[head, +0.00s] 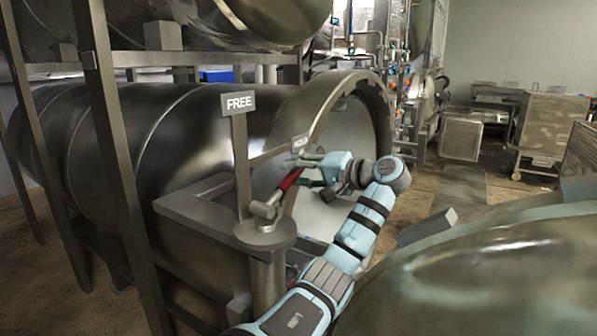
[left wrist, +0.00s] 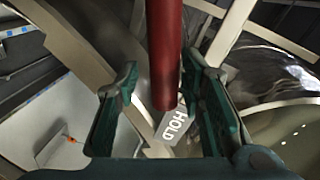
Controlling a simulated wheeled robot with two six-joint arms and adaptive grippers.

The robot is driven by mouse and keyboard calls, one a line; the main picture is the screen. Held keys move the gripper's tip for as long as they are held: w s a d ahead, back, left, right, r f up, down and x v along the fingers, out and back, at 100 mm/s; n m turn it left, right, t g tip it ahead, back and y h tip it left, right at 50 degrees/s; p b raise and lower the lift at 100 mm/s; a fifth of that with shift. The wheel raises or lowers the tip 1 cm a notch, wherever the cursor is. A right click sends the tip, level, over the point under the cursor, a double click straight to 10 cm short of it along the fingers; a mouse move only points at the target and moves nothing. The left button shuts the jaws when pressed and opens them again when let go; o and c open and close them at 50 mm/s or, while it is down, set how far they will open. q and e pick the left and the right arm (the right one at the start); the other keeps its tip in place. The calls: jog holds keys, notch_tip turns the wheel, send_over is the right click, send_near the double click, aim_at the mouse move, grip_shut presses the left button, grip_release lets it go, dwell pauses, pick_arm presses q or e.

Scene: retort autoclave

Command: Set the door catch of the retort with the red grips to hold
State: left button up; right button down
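The door catch is a lever with a red grip (head: 288,183) on a pivot post (head: 265,236) beside the open mouth of the retort (head: 190,130). The lever slants up and right, its end near the HOLD plate (head: 299,143). The FREE plate (head: 240,102) stands left of it. My left gripper (head: 304,170) is at the grip's upper end. In the left wrist view the red grip (left wrist: 167,50) lies between the two spread fingers (left wrist: 160,85), with a gap on the left finger's side; contact on the right is unclear. The HOLD plate (left wrist: 175,130) shows beyond the grip's end. My right gripper is not in view.
A frame post (head: 112,160) stands left of the catch. Another rounded metal vessel (head: 500,270) fills the lower right. Metal carts (head: 550,125) stand at the back right, with open floor before them.

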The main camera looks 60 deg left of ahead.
pick_arm(q)
jog(key=shift+a, duration=0.1)
notch_tip(320, 180, up, 10)
jog(key=shift+r, duration=0.1)
dwell(0.3)
